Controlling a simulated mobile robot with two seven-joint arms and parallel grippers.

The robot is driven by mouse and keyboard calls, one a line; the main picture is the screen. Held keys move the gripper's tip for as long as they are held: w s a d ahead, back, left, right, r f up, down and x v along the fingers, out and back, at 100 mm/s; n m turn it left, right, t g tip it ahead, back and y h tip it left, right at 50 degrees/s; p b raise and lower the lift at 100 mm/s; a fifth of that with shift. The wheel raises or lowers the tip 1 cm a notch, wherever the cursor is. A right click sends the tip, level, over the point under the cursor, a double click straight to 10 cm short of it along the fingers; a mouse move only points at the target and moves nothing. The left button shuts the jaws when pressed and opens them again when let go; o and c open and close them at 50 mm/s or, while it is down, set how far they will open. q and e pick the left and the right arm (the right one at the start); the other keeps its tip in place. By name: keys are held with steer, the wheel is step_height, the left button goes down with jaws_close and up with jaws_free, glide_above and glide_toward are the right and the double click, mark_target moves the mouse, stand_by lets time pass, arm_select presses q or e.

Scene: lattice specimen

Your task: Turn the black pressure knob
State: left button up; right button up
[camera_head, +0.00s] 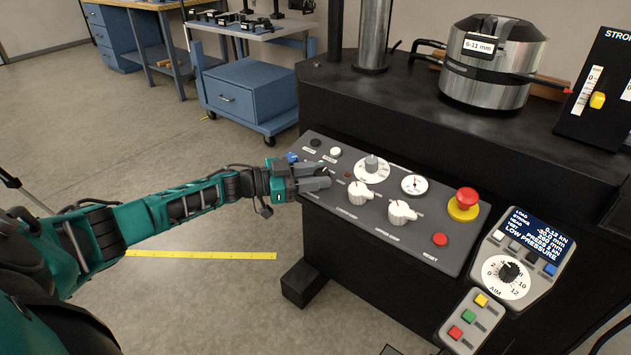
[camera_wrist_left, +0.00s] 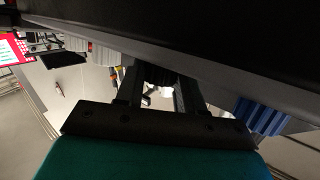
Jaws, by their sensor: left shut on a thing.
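My left gripper (camera_head: 326,177) reaches in from the left to the front left of the sloped control panel. Its two fingers are shut on the black pressure knob, which they mostly hide in the head view. In the left wrist view a dark piece of the black pressure knob (camera_wrist_left: 160,76) shows between the gripper fingers (camera_wrist_left: 158,85). The knob's marking and turn angle cannot be read. My right gripper is in neither view.
A blue knob (camera_head: 292,158) sits left of the gripper, and a white knob (camera_head: 357,194) sits right of it. Farther right are another white knob (camera_head: 401,212) and a red emergency button (camera_head: 466,201). A pendant (camera_head: 522,254) stands at the panel's right. Open floor lies left.

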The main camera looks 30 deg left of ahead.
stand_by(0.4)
arm_select(q)
steer(key=o, duration=1)
steer(key=shift+o, duration=0.2)
steer(key=p+v, duration=0.1)
steer(key=v, duration=1.2)
steer(key=shift+w, duration=0.1)
